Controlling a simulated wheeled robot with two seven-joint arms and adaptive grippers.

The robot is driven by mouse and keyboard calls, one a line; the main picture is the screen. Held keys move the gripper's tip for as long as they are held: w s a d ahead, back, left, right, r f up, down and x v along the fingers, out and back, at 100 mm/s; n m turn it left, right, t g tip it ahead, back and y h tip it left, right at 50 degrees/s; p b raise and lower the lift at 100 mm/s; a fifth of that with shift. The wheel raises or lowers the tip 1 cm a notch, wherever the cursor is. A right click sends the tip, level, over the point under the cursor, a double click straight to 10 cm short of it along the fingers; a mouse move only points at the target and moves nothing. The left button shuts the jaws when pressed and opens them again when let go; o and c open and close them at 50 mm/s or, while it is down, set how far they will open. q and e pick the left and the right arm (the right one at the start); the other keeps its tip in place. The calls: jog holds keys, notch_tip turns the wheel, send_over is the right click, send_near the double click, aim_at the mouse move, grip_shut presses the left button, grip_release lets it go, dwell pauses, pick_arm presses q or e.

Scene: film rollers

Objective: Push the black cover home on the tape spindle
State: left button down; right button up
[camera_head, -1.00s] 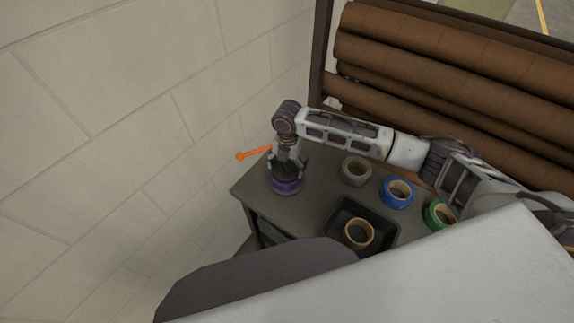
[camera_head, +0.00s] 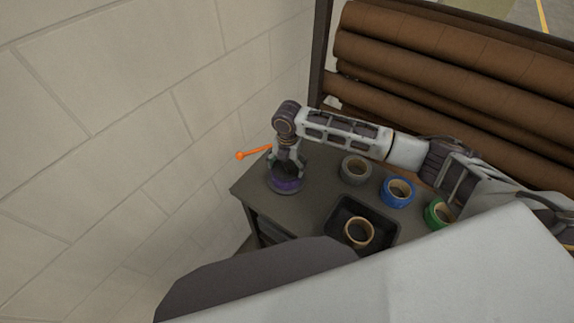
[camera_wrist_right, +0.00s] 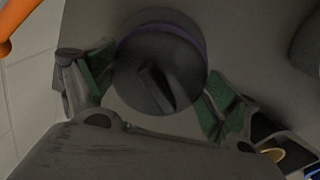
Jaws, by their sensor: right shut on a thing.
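The black cover (camera_wrist_right: 158,72) is a dark round cap with a raised bar across its face. It fills the middle of the right wrist view. The purple tape spindle (camera_head: 286,186) stands at the far left corner of the table, and a purple rim shows just behind the cover's far edge in the wrist view. My right gripper (camera_head: 287,170) points down over it. Its green-padded fingers (camera_wrist_right: 162,90) lie on opposite sides of the cover, shut on it. The fingers partly hide the cover in the head view, and I cannot tell whether any gap remains beneath it. My left gripper is not in view.
Grey (camera_head: 356,170), blue (camera_head: 398,192) and green (camera_head: 438,214) tape rolls stand right of the spindle. A black tray (camera_head: 343,213) holds a tan roll (camera_head: 359,233). An orange round-ended rod (camera_head: 253,152) sticks out left of the gripper. A block wall (camera_head: 150,130) is on the left.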

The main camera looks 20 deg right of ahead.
jog(key=shift+s+f, duration=0.15)
jog(key=o, duration=0.8)
jog(key=shift+r, duration=0.3)
jog(key=shift+r+p, duration=0.35)
jog(key=shift+p, duration=0.25)
jog(key=shift+r+p, duration=1.85)
jog(key=shift+p, duration=0.2)
jog(key=shift+r+p, duration=0.75)
jog(key=shift+r, duration=0.35)
